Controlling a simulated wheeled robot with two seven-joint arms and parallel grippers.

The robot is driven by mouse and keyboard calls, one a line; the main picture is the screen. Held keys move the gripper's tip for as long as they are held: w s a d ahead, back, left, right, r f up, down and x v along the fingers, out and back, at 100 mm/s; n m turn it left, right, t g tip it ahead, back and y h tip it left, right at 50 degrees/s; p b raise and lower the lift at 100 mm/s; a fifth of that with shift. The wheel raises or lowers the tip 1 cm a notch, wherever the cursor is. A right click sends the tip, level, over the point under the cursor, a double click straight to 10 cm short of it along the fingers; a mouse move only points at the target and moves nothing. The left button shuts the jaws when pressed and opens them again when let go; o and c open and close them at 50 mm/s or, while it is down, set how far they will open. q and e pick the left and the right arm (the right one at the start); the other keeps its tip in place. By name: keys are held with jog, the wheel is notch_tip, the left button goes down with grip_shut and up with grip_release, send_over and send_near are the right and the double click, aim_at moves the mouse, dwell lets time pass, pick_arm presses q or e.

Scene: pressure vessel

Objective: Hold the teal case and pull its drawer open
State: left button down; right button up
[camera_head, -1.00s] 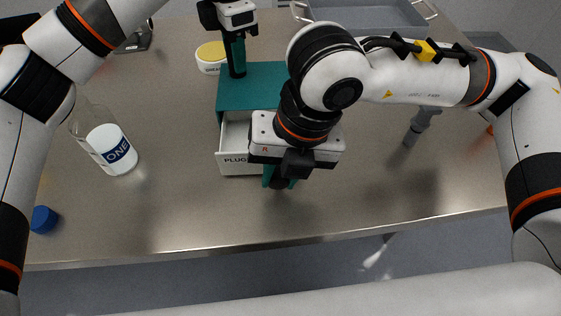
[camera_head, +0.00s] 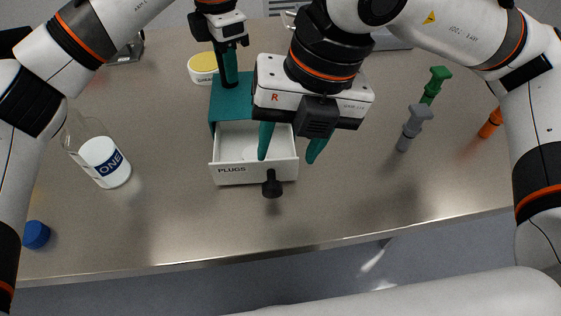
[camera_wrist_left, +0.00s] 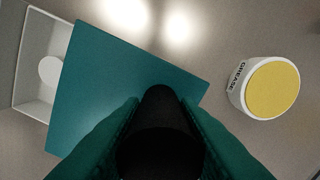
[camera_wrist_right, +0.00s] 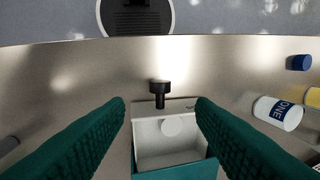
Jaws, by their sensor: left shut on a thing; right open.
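The teal case (camera_head: 232,101) stands on the table, and its top also shows in the left wrist view (camera_wrist_left: 120,85). Its white drawer (camera_head: 228,172), labelled PLUGS, sticks out toward the front edge; a white round thing (camera_wrist_right: 172,126) lies inside. A black knob (camera_head: 272,186) is on the drawer front. My left gripper (camera_head: 230,84) is shut on a black post (camera_wrist_left: 160,120) on top of the case. My right gripper (camera_head: 291,156) is open and empty, raised above the drawer, its teal fingers apart from the knob; the right wrist view shows the knob (camera_wrist_right: 159,92) beyond the fingertips.
A white GREASE tub (camera_head: 203,68) stands behind the case. A bottle labelled ONE (camera_head: 104,162) and a blue cap (camera_head: 36,235) are at left. Green (camera_head: 435,84), grey (camera_head: 413,127) and orange (camera_head: 490,123) pieces are at right. The table front is clear.

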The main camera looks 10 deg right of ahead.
jog(key=shift+v, duration=1.5)
pick_arm(q)
jog(key=c, duration=1)
grip_release()
notch_tip(320, 180, up, 12)
jog(key=shift+f, duration=0.1)
